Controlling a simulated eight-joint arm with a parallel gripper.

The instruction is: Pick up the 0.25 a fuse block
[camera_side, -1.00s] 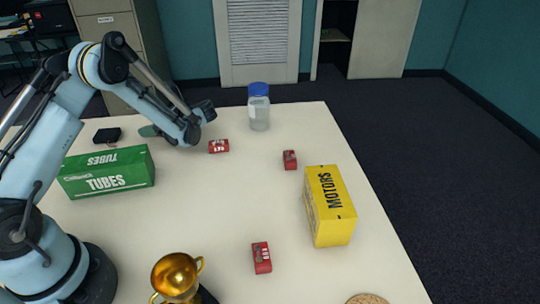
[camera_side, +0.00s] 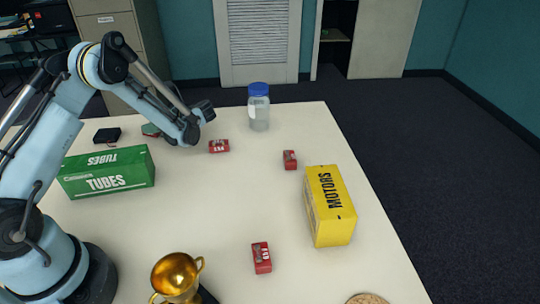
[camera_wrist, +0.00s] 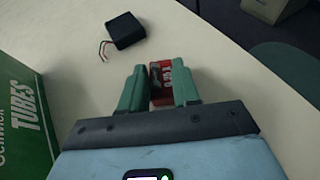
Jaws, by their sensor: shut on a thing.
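My gripper (camera_wrist: 159,68) has its two green fingers on either side of a red fuse block (camera_wrist: 161,84) with pale lettering, shut on it. The lettering is too small to read for certain. In the side view my gripper (camera_side: 151,130) is largely hidden behind my own arm, at the back left of the table. Three other red blocks lie on the table in the side view: one right of my arm (camera_side: 218,146), one farther right (camera_side: 290,159), and one near the front (camera_side: 262,257). Their ratings are not legible.
A green TUBES box (camera_side: 106,172) stands near my gripper. A black box with thin wires (camera_wrist: 124,31) lies beyond it. A blue-capped bottle (camera_side: 259,107), a yellow MOTORS box (camera_side: 329,207) and a gold trophy (camera_side: 177,276) also stand on the table. The table's middle is clear.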

